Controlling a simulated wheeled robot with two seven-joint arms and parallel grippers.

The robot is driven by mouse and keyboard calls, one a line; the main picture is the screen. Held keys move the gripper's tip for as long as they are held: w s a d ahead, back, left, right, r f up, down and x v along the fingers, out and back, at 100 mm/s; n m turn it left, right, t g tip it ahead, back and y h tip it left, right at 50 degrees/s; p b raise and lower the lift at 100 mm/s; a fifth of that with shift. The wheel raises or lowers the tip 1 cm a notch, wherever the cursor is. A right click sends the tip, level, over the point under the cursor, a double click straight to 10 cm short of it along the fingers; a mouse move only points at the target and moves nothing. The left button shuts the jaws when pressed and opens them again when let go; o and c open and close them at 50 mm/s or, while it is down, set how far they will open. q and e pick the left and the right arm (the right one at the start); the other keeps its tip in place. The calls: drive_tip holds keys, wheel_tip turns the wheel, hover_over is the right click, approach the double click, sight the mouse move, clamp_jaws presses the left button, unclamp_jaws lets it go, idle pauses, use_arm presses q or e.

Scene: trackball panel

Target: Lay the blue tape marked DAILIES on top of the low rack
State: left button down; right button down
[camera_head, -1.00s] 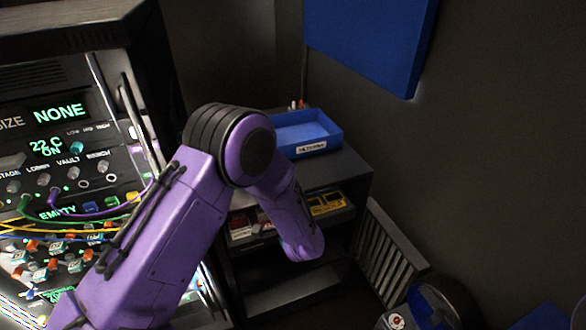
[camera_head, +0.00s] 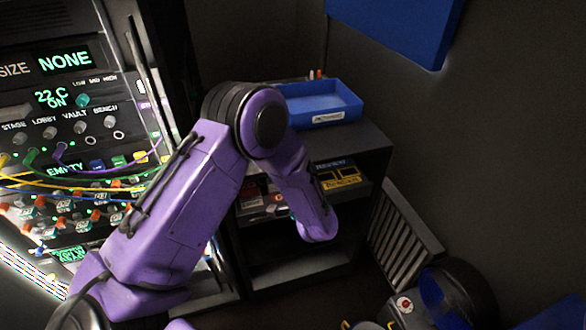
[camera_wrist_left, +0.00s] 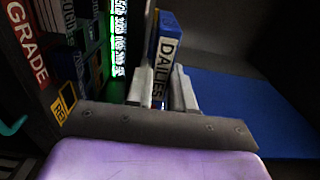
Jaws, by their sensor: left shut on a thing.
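The blue tape marked DAILIES (camera_wrist_left: 168,52), with a white label, shows in the left wrist view. My left gripper (camera_wrist_left: 162,82) is shut on it, with one pale finger on each side. In the head view my purple left arm bends over in front of a low dark rack; the gripper and tape are hidden there. The low rack (camera_head: 352,147) stands right of the lit equipment rack, and its top carries a blue tray (camera_head: 325,106). My right gripper is not in view.
Other labelled tapes, one marked GRADE (camera_wrist_left: 28,40), stand at the left in the wrist view. A flat blue surface (camera_wrist_left: 250,105) lies right of the tape. A slatted grey thing (camera_head: 402,240) and a dark rounded object (camera_head: 465,290) are right of the low rack.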

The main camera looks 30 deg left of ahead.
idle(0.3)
use_arm(q)
drive_tip(key=shift+f+b, duration=0.3)
drive_tip(key=shift+f, duration=0.2)
drive_tip(key=c, duration=0.9)
unclamp_jaws()
drive_tip(key=shift+d, duration=0.1)
drive_tip(key=b+v, duration=0.3)
drive_tip(key=v, duration=0.7)
drive_tip(key=shift+s, duration=0.25)
